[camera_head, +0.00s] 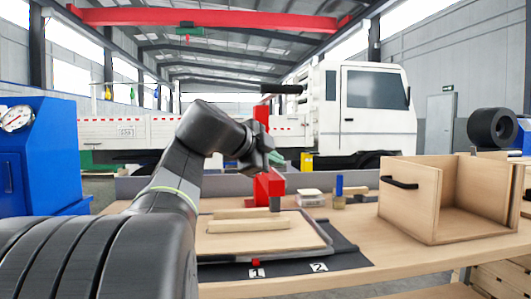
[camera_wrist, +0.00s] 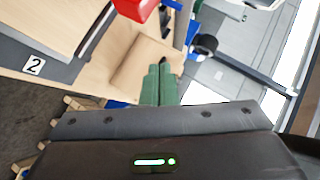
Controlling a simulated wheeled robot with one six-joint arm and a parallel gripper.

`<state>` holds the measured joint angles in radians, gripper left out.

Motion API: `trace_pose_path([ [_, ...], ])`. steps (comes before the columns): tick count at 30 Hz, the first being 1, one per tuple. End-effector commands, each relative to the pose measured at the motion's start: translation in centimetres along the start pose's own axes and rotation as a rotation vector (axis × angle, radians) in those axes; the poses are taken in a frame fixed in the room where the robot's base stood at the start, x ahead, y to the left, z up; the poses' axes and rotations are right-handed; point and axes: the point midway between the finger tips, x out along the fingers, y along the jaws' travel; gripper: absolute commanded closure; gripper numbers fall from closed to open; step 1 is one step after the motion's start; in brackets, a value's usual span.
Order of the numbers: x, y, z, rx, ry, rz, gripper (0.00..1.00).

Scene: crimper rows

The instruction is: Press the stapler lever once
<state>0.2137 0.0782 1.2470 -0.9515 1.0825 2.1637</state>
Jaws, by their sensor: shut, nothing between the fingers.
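The stapler is a red press (camera_head: 268,187) standing at the back of the workbench, with a tall upright post. A black lever handle (camera_head: 284,89) lies about level at the top of the post. My gripper (camera_head: 280,160) has green fingers held together with nothing between them. In the head view it is beside the red post and lower than the lever; whether it touches the post cannot be told. In the wrist view the shut fingers (camera_wrist: 158,85) show at the centre, and a red part (camera_wrist: 135,8) is at the top edge. The lever is not clearly visible there.
A tray with a wooden board (camera_head: 245,243) and wooden strips lies before the press, on a dark mat (camera_head: 340,260) labelled 1 and 2. An open wooden box (camera_head: 410,205) with a black handle stands at right. Small blocks (camera_head: 310,197) sit behind.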

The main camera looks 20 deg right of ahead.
Motion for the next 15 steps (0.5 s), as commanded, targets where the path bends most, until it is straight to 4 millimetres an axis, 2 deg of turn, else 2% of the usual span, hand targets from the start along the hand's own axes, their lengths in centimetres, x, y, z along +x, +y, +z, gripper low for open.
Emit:
trace_pose_path([
  [1,-1.7,-0.2,0.1,-0.001,-0.006,-0.005,1.0],
  [6,-5.6,-0.1,0.0,0.001,-0.005,-0.007,1.0],
  [10,-7.7,0.0,0.0,0.001,-0.003,-0.007,1.0],
  [15,-9.4,0.1,0.0,0.001,-0.001,-0.006,1.0],
])
